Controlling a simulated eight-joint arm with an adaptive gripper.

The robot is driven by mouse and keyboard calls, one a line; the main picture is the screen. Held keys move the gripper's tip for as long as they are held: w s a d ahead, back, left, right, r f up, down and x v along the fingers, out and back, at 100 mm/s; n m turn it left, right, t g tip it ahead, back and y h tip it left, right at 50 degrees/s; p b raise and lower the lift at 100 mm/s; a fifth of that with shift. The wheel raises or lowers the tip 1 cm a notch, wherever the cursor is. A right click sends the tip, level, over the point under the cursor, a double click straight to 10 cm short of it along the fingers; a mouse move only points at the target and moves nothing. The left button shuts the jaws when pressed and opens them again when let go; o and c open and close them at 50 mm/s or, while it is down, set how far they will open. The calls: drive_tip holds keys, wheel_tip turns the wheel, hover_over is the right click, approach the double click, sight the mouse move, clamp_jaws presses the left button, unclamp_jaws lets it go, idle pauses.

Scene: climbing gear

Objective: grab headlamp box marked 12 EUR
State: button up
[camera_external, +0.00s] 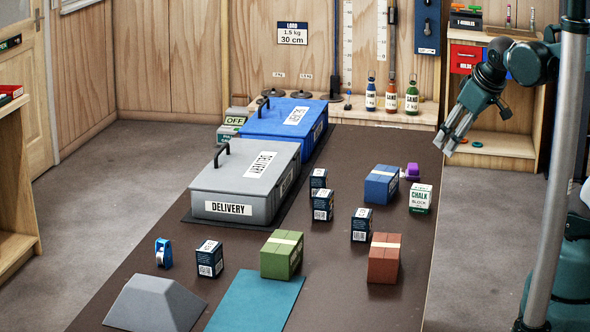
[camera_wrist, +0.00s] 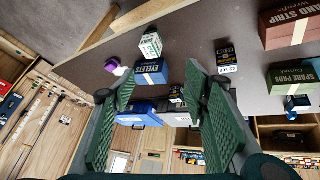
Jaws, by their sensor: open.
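Several small dark boxes with white labels stand on the dark mat: two near the grey chest (camera_external: 318,182) (camera_external: 323,205), one at mid-mat (camera_external: 361,224) and one at the front left (camera_external: 209,259). Their prices are too small to read in the external view. In the wrist view a dark box (camera_wrist: 228,57) shows a white label, perhaps reading 12, beyond my right finger; other dark boxes are partly hidden. My gripper (camera_external: 450,146) is open and empty, high at the right, apart from all boxes. Its fingers spread in the wrist view (camera_wrist: 160,76).
A blue box (camera_external: 381,184), chalk box (camera_external: 420,198), purple item (camera_external: 412,171), red-brown box (camera_external: 385,258) and green box (camera_external: 282,255) stand around. Grey (camera_external: 240,182) and blue (camera_external: 270,122) chests stand at back left. A grey wedge (camera_external: 155,304) lies front left. Mat between boxes is clear.

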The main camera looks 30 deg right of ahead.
drive_tip(key=w+a+n+g+p, duration=0.1)
drive_tip(key=w+a+n+p, duration=0.1)
drive_tip(key=w+a+n, duration=0.35)
drive_tip(key=n+g+h+p, duration=0.2)
drive_tip(key=n+h+p, duration=0.15)
drive_tip(key=n, duration=1.35)
approach(322, 195)
drive_tip(key=shift+y, duration=0.25)
drive_tip(key=x, duration=0.2)
drive_tip(key=d+x, duration=0.1)
drive_tip(key=x, duration=0.1)
drive_tip(key=shift+w+d+f+p, duration=0.1)
drive_tip(key=shift+f+p, duration=0.15)
drive_tip(key=shift+p, duration=0.15)
drive_tip(key=shift+a+f, duration=0.25)
drive_tip(key=shift+f, duration=0.1)
drive_tip(key=shift+w+f, duration=0.1)
drive_tip(key=shift+x, duration=1.2)
drive_tip(key=shift+d, duration=0.1)
drive_tip(key=shift+b+x, duration=0.65)
drive_tip(key=shift+x, duration=1.95)
